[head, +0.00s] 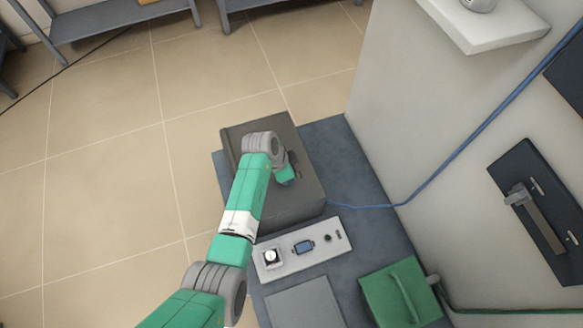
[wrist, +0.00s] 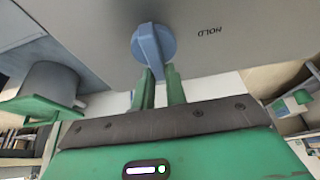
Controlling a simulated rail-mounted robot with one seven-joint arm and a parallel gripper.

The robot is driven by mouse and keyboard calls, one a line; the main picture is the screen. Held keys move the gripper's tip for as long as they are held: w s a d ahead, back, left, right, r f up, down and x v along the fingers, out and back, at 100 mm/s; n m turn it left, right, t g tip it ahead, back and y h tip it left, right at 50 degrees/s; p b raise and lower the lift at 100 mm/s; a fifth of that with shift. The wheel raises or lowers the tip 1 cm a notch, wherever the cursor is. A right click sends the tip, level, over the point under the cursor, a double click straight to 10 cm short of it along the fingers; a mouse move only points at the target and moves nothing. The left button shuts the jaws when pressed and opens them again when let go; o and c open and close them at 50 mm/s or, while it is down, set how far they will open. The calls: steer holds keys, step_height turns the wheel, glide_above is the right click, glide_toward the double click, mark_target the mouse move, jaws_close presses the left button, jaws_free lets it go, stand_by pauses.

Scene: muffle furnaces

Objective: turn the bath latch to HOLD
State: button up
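The bath latch (wrist: 152,45) is a blue round knob with a lever, on a grey face in the wrist view. Its lever points down in the picture, towards my gripper. The word HOLD (wrist: 209,31) is printed upside down to its right; the lever does not point at it. My gripper (wrist: 160,74) has its two green fingers close together, one on each side of the lever's end, with no clear gap around it. In the head view my gripper (head: 285,178) is over the dark grey box (head: 290,205); the arm hides the latch there.
A pale panel (head: 302,248) with a knob and switch lies in front of the box. A green box with a handle (head: 400,295) stands at the lower right. A blue cable (head: 440,168) runs along the pale wall at the right.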

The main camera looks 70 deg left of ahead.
jaws_close()
steer(key=shift+n, duration=0.3)
steer(key=n+p, duration=0.1)
steer(key=n+y+p, duration=0.1)
steer(key=n, duration=0.1)
steer(key=shift+a+r+n+y+p, duration=0.15)
steer(key=shift+a+n+y+p, duration=0.15)
steer(key=shift+p, duration=0.1)
steer(key=n, duration=0.2)
steer(key=n+g+y+p, duration=0.1)
steer(key=n, duration=0.1)
steer(key=n+y+p, duration=0.1)
steer(key=n, duration=0.1)
steer(key=shift+s+a+g, duration=0.25)
steer(key=shift+a+g, duration=0.05)
steer(key=shift+a, duration=0.05)
steer(key=n, duration=0.2)
steer(key=n+g+y, duration=0.1)
steer(key=n, duration=0.1)
steer(key=shift+s+a+f+n+g, duration=0.2)
steer(key=shift+n+g, duration=0.1)
steer(key=shift+n, duration=0.1)
steer(key=shift+s+n+g+b, duration=0.25)
steer(key=shift+n+g+b, duration=0.35)
steer(key=shift+n, duration=0.8)
